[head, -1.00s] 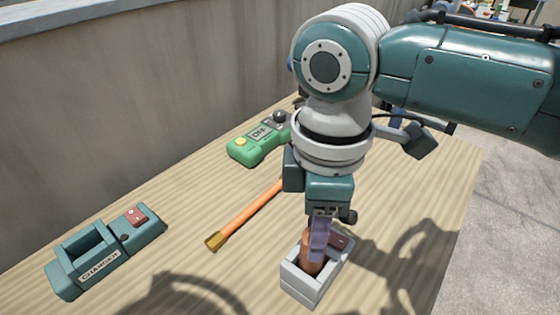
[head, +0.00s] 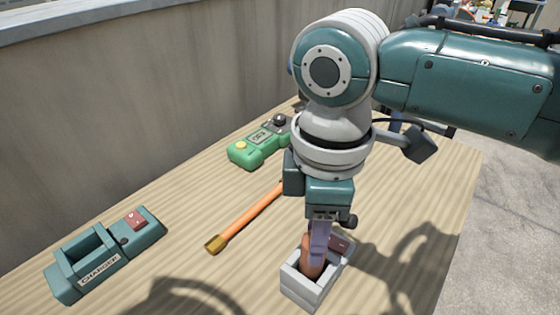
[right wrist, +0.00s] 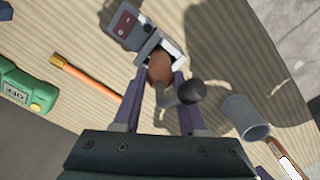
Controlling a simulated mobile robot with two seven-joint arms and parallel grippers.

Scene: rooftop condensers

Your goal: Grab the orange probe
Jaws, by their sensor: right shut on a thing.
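A bright orange rod with a brass-coloured end (head: 248,217), which looks like the orange probe, lies on the wooden table left of my right arm. It also shows in the right wrist view (right wrist: 88,76). My right gripper (head: 318,250) points down over a small grey open-topped box (head: 303,290). It is shut on a brown, rounded thing (right wrist: 160,68) that stands in this box (right wrist: 146,42). The lower part of the brown thing is hidden by the box walls. My left gripper is not in view.
A teal charger with an empty cradle (head: 105,255) stands at the left. The right wrist view also shows a grey cup (right wrist: 245,116). A concrete wall (head: 150,100) bounds the table's back.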

